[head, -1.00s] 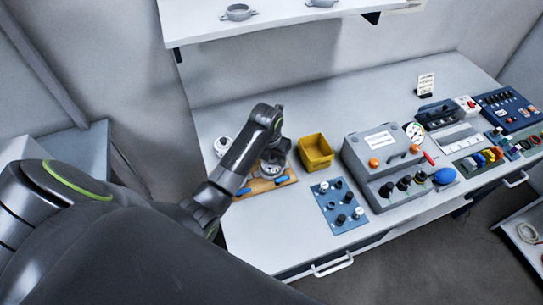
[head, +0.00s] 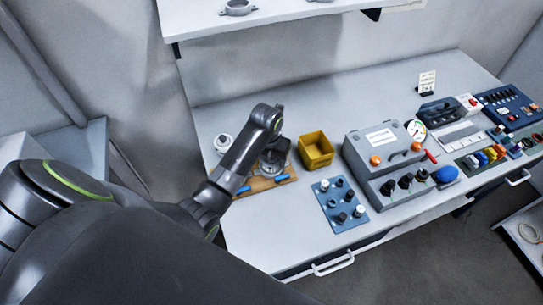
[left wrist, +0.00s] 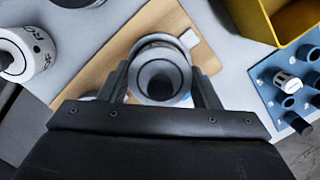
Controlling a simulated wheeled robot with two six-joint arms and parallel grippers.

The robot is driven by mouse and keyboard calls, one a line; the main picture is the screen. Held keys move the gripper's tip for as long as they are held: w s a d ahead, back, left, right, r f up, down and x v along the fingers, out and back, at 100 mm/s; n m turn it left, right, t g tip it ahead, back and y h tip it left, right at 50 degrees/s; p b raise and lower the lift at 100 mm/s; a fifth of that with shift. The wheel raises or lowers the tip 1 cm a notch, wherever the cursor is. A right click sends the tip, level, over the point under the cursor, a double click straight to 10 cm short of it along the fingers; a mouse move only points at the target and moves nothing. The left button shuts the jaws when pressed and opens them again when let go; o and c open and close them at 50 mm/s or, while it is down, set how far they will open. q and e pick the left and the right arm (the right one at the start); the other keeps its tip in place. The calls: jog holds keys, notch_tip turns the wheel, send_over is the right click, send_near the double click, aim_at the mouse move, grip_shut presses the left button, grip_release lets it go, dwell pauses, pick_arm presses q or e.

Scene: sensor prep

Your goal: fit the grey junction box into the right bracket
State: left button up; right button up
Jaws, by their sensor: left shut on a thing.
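My left gripper (head: 276,150) is over the wooden board (head: 262,184) at the left of the bench. In the left wrist view its fingers (left wrist: 161,82) are shut on a round grey piece with a dark centre, which I take for the grey junction box (left wrist: 161,70). The piece is over the board (left wrist: 105,58); a light tab shows beside it. I cannot tell whether it touches the board or sits in a bracket, as the gripper hides much of it. A dark round part shows at the board's top left in the wrist view. My right gripper is not in view.
A white round part (head: 223,143) stands left of the board. A yellow bin (head: 316,150) and a blue panel with knobs (head: 341,205) are to the right, then a grey control box (head: 383,160). A shelf (head: 270,22) with grey ring-shaped parts hangs above the back.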

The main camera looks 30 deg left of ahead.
pick_arm(q)
jog(key=shift+f, duration=0.1)
jog(key=o, duration=0.9)
jog(key=shift+r+p, duration=3.5)
jog(key=shift+r, duration=0.05)
jog(key=shift+s+f, duration=0.1)
jog(key=shift+f, duration=0.05)
